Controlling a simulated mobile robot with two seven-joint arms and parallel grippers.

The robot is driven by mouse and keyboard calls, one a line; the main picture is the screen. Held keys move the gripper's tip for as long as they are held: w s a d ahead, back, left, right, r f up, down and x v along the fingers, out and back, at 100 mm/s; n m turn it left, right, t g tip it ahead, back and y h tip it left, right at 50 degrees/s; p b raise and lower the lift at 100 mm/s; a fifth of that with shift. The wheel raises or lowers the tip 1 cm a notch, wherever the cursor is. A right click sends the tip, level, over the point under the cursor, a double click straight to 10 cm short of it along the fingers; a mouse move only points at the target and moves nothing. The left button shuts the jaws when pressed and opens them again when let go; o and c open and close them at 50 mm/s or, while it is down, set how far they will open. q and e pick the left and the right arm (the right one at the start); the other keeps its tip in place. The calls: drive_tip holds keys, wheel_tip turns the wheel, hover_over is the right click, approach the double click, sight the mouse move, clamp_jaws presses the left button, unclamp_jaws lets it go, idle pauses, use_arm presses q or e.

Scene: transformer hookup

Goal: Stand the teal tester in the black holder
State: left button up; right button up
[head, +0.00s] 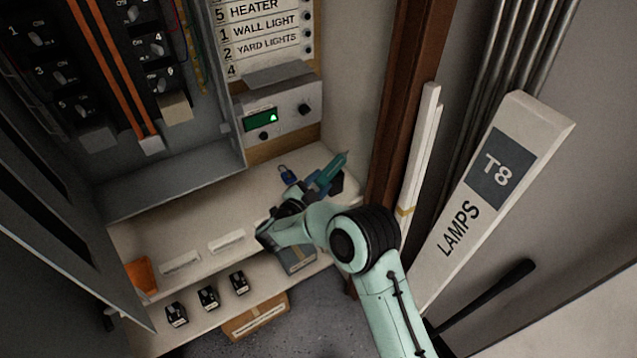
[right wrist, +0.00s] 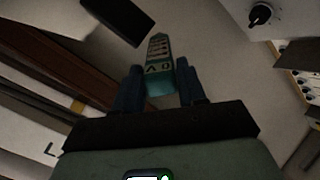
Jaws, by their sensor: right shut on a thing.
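The teal tester (right wrist: 160,68) is between the blue fingers of my right gripper (right wrist: 160,88), which are shut on it. In the right wrist view its labelled face shows, and it points away from the gripper. In the head view the tester (head: 336,168) is tilted, its tip toward the upper right, above the shelf's right end; my right gripper (head: 308,182) hides part of it. A black block, seemingly the holder (right wrist: 118,16), shows in the right wrist view, up and left of the tester. In the head view a dark shape, possibly the holder (head: 350,188), is partly hidden behind the arm.
A panel with a green display (head: 262,120) is above the shelf (head: 150,238). White strips and an orange bin (head: 141,276) lie at left. Several black breakers (head: 208,298) sit on the lower ledge. A tall lamps carton (head: 490,190) stands at right, beside my arm.

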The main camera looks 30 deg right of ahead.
drive_tip(key=shift+f+b, duration=0.3)
drive_tip(key=shift+f, duration=0.05)
drive_tip(key=o, duration=1.1)
drive_tip(key=shift+r, duration=0.1)
drive_tip(key=shift+c, duration=0.2)
drive_tip(key=shift+r+p, duration=0.4)
drive_tip(key=f+b+v, duration=0.1)
drive_tip(key=v, duration=1.1)
drive_tip(key=shift+r, duration=0.4)
